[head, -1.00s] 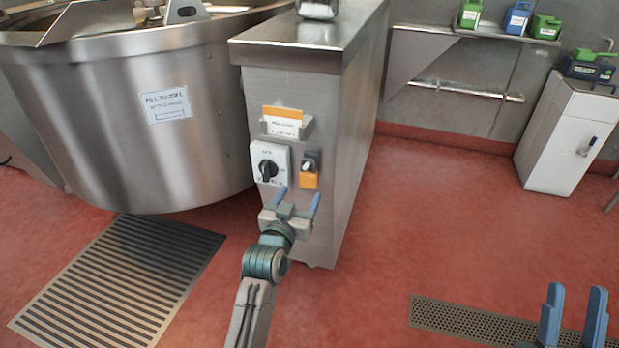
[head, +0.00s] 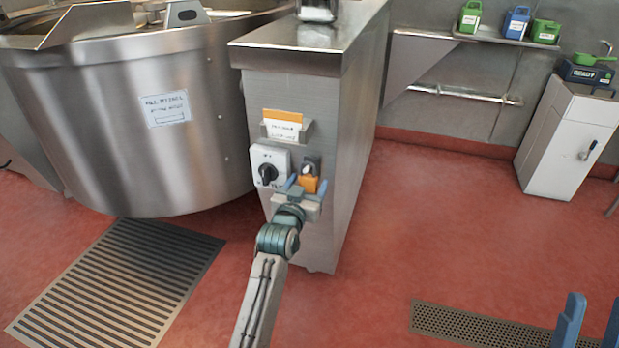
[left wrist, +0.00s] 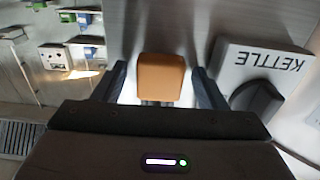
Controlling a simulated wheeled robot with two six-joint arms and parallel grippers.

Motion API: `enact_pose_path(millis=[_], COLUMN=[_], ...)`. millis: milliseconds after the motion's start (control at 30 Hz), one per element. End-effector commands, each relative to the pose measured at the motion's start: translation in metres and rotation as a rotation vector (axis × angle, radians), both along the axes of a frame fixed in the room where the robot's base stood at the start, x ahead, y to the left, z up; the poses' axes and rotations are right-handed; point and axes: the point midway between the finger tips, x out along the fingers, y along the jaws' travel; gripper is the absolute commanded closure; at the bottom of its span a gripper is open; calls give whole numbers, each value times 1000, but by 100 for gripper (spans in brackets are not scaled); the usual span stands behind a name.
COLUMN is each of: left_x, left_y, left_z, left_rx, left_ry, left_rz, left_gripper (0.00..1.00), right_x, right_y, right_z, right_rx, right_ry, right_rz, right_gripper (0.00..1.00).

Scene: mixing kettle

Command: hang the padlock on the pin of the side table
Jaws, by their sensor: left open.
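The orange padlock (head: 308,184) hangs at a small dark switch on the front of the steel cabinet. In the left wrist view the padlock body (left wrist: 161,80) sits between my left fingers, with a gap on each side. My left gripper (head: 306,188) is open around it and not closed on it. The white side table (head: 565,145) stands at the far right against the wall. A small dark blue-handled item shows on its front; I cannot clearly make out the pin. My right gripper (head: 591,325) shows only its two spread fingers at the bottom right corner, empty.
A white KETTLE rotary switch (head: 268,168) is close left of the padlock, with a label holder (head: 285,130) above. The large steel kettle (head: 120,120) stands left. Red floor (head: 430,230) is clear between cabinet and side table. A wall shelf (head: 480,35) holds jugs.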

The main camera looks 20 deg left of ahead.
Motion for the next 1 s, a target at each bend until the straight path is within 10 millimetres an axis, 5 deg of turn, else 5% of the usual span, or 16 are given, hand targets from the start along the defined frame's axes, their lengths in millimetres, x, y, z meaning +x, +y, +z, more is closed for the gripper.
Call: enact_pose_path(millis=[200, 433, 1000], left_x=[0, 0, -6], left_y=[0, 0, 0], left_z=[0, 0, 13], left_rx=[0, 0, -1], left_ry=[-1, -1, -2], left_rz=[0, 0, 0], left_gripper=[36, 82, 82], right_x=[0, 0, 0], right_y=[0, 0, 0], right_z=[0, 0, 19], right_rx=[0, 0, 0], right_ry=[2, 1, 1], right_rz=[0, 0, 0], right_gripper=[64, 64, 64])
